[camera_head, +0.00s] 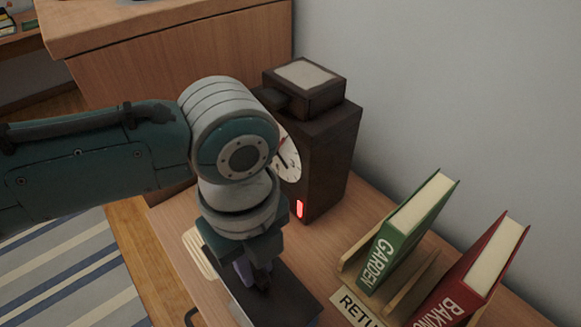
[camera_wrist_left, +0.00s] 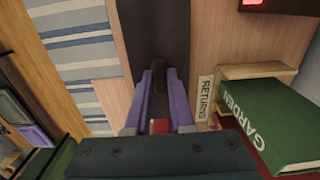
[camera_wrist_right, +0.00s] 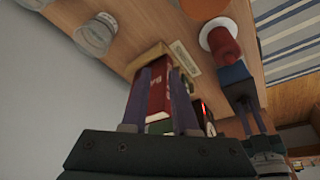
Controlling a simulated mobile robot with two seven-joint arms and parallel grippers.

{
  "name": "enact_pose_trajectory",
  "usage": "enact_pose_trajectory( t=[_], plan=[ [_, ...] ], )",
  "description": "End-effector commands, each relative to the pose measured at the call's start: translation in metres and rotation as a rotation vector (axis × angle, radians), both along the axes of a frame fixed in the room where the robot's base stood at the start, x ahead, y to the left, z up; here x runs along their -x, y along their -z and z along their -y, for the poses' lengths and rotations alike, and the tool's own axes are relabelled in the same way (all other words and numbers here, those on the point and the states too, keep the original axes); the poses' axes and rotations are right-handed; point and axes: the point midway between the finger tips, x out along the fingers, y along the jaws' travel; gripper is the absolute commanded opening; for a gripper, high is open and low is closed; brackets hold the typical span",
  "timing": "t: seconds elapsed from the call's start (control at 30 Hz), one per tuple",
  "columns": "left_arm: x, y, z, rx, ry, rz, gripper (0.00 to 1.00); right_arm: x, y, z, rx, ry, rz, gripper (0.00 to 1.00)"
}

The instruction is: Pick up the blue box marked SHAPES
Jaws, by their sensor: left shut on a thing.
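A box with a long dark top (camera_head: 285,300) lies under my left gripper (camera_head: 262,285) in the head view. A blue side of it (camera_wrist_right: 234,73) shows in the right wrist view; no SHAPES marking is readable. My left gripper is shut on a narrow dark upright part on the box's top, seen between its purple fingers in the left wrist view (camera_wrist_left: 159,72). I cannot tell whether the box touches the table. My right gripper (camera_wrist_right: 158,72) is open, with a red book (camera_wrist_right: 157,98) beyond its fingers; it is out of the head view.
A dark brown clock (camera_head: 325,165) with a red light stands behind my left gripper. A green GARDEN book (camera_head: 405,235) and a red BAKING book (camera_head: 480,270) stand in a wooden rack by a RETURNS sign (camera_head: 357,310). A red cylinder (camera_wrist_right: 224,44) and clear cups (camera_wrist_right: 95,35) stand elsewhere on the table.

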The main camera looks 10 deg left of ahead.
Motion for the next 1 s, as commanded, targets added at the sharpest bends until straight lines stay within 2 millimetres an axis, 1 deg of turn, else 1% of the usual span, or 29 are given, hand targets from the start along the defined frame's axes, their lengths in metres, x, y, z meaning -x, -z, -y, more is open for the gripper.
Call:
enact_pose_trajectory(
  t=[0.03, 0.7, 1.0],
  plan=[
    [0.0, -0.005, 0.0, 0.001, 0.0, 0.001, 0.0, 0.0, -0.005, 0.0, 0.0, 0.0, 0.0, 0.27],
    [0.0, -0.031, 0.0, 0.001, 0.0, 0.002, 0.0, 0.0, -0.033, 0.0, 0.0, 0.0, 0.0, 0.27],
    [0.0, -0.031, 0.0, 0.001, 0.0, 0.002, 0.0, 0.0, -0.033, 0.0, 0.0, 0.0, 0.0, 0.27]
  ],
)
